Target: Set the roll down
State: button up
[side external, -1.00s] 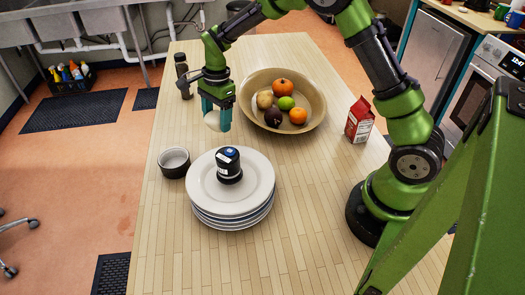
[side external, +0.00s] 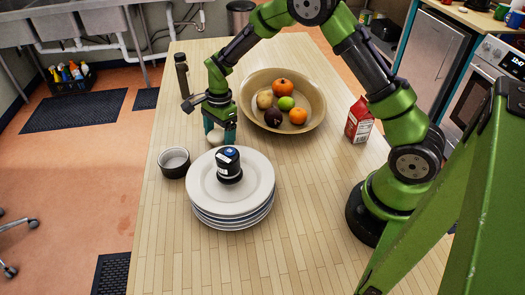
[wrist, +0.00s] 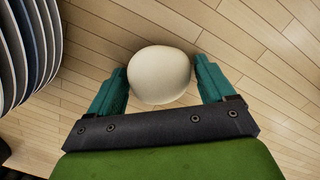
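The roll (wrist: 160,75) is pale cream and rounded. In the wrist view it sits between the two teal fingers of my gripper (wrist: 162,84), which touch or nearly touch it on both sides. In the side view my gripper (side external: 220,132) points down, low over the wooden table (side external: 170,235), just behind the stack of plates.
White plates (side external: 232,215) are stacked in front, with a dark jar (side external: 229,166) on top; their rims show in the wrist view (wrist: 45,45). A small bowl (side external: 174,163) is left, a fruit bowl (side external: 318,112) right behind, a red carton (side external: 359,120) farther right, a dark bottle (side external: 181,75) behind.

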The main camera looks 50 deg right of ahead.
jog(key=shift+o, duration=0.6)
jog(key=s+r+n+t, duration=0.1)
jog(key=s+r+n, duration=0.15)
jog(key=r, duration=0.75)
jog(key=s+r+n+t, duration=0.1)
jog(key=s+r, duration=0.2)
jog(key=r, duration=0.6)
jog(key=s+r+n+t, duration=0.2)
jog(key=s+n, duration=0.4)
jog(key=s, duration=0.3)
jog(key=s+a+r+n+t, duration=0.1)
jog(key=s+r+n+t, duration=0.2)
jog(key=s+n, duration=0.3)
jog(key=s, duration=0.3)
jog(key=shift+y, duration=0.3)
